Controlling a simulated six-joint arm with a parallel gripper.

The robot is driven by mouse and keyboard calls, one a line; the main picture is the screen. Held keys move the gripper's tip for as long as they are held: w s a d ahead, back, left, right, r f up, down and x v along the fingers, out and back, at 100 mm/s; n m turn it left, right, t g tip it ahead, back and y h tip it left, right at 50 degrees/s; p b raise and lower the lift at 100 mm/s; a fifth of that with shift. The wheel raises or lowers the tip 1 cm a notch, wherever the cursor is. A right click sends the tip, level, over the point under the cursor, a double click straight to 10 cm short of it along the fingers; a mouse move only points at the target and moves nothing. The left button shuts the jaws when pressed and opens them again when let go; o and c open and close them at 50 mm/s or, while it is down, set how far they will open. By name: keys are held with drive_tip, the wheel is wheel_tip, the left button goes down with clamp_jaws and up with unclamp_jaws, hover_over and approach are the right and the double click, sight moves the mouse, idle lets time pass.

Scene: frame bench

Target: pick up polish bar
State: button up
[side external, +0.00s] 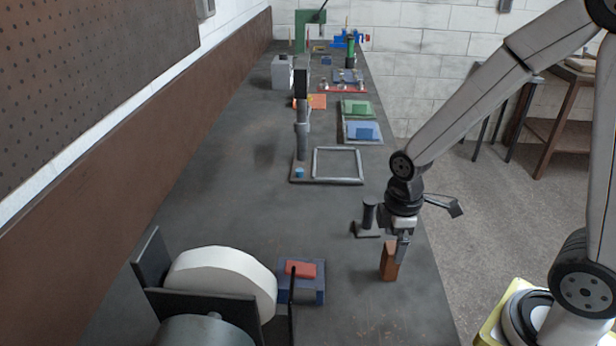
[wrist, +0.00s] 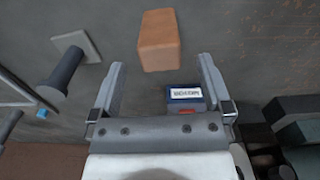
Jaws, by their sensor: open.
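The polish bar appears to be the orange-brown block (side external: 388,262) standing upright on the bench near its right edge. In the wrist view the block (wrist: 160,42) lies just beyond the fingertips, in line with the gap between them. My gripper (side external: 401,256) is open and points down beside the upper part of the block. Its two fingers (wrist: 160,66) are wide apart in the wrist view with nothing held between them. In the side view a finger overlaps the block's right side, so I cannot tell whether they touch.
A dark post on a flat base (side external: 368,218) stands close behind the block. A blue box with a red top piece (side external: 300,278) and a large white wheel (side external: 222,278) are to the left. A square metal frame (side external: 337,165) lies further back. The bench between is mostly clear.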

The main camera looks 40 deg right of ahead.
sight(391, 262)
drive_tip(key=shift+f, duration=0.15)
drive_tip(key=shift+s+d+f, duration=0.1)
drive_tip(key=shift+f, duration=2.35)
clamp_jaws()
